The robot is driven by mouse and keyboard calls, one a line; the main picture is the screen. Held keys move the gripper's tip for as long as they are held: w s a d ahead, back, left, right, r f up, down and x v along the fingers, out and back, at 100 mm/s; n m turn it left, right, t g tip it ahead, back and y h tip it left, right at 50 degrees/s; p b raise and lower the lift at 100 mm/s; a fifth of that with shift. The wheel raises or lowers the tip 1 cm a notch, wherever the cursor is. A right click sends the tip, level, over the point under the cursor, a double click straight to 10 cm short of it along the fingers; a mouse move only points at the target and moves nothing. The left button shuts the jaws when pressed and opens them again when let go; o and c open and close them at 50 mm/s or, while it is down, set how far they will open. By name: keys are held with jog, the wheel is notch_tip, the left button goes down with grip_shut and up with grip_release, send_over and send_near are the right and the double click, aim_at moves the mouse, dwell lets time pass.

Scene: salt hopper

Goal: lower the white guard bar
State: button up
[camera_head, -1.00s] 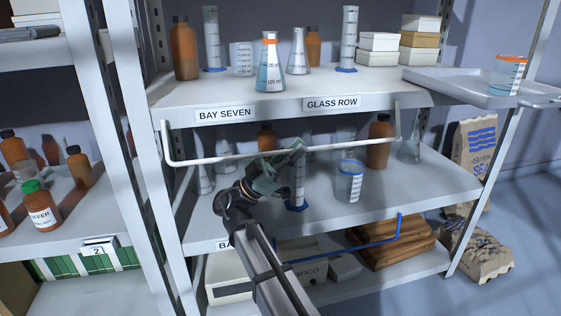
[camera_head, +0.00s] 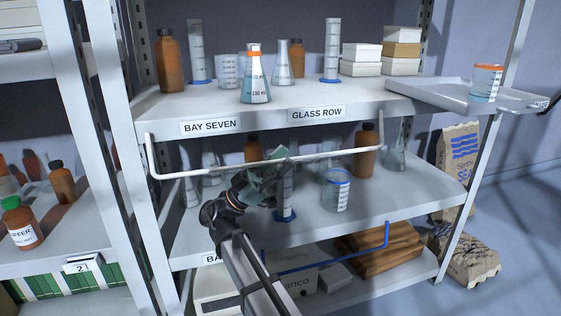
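The white guard bar (camera_head: 215,169) runs across the front of the unit below the upper shelf. Its ends turn up toward the shelf edge at left and right. My gripper (camera_head: 279,161) is at the middle of the bar, with its dark greenish fingers at the bar's height. I cannot tell whether they touch it or how far apart they are. My gripper and arm partly hide the glassware on the middle shelf.
Glassware stands on the upper shelf (camera_head: 270,113) above the bar. A measuring cylinder (camera_head: 285,196) and a beaker (camera_head: 336,191) stand close to my gripper. A blue bar (camera_head: 387,236) sits lower down. A tray (camera_head: 455,93) juts out at right.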

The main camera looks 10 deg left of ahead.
jog(key=v, duration=1.2)
